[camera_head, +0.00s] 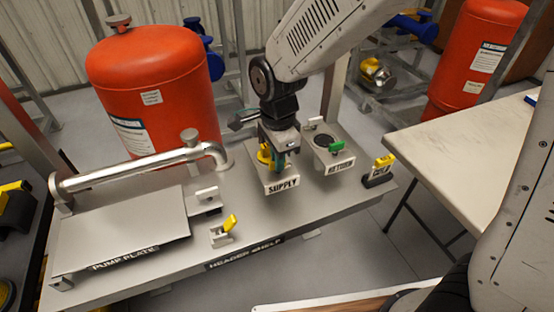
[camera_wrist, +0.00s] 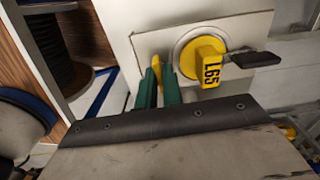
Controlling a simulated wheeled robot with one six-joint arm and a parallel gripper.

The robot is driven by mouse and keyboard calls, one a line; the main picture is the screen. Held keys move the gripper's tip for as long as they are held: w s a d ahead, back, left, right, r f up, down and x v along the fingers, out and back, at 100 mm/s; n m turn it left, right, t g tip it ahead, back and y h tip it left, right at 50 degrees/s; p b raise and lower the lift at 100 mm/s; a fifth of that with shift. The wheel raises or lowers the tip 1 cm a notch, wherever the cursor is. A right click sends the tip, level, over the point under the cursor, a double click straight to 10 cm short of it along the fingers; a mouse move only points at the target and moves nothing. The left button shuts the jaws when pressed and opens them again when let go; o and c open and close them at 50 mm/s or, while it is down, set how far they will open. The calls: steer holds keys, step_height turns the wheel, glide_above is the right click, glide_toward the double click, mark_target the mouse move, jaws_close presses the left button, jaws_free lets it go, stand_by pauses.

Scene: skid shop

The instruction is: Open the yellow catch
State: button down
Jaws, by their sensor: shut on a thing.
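My gripper (camera_head: 279,163) is at the block labelled SUPPLY (camera_head: 281,185) on the shelf, pointing down. In the wrist view its two green fingers (camera_wrist: 159,88) are shut on a narrow yellow piece, the yellow catch (camera_wrist: 156,66). Most of the catch is hidden between the fingers. Beside it, a yellow part marked L65 (camera_wrist: 207,62) with a black lever sits in a round seat on the pale block. In the head view, yellow shows at the left of the gripper, partly covered by it.
The RETURN block (camera_head: 340,168) with a green catch (camera_head: 337,147) stands close on the right. A yellow tagged part (camera_head: 384,163) in a black base is farther right. Another yellow-tipped clamp (camera_head: 229,224) stands near the pump plate (camera_head: 120,235). A pipe (camera_head: 130,169) and red tank (camera_head: 155,85) are left.

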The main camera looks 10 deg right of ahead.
steer(key=c, duration=1.5)
jaws_free()
steer(key=shift+s, duration=0.1)
steer(key=shift+c, duration=0.2)
steer(key=shift+r, duration=3.55)
steer(key=n, duration=0.4)
steer(key=shift+r, duration=0.25)
steer(key=shift+r+n, duration=0.15)
steer(key=shift+n, duration=1.15)
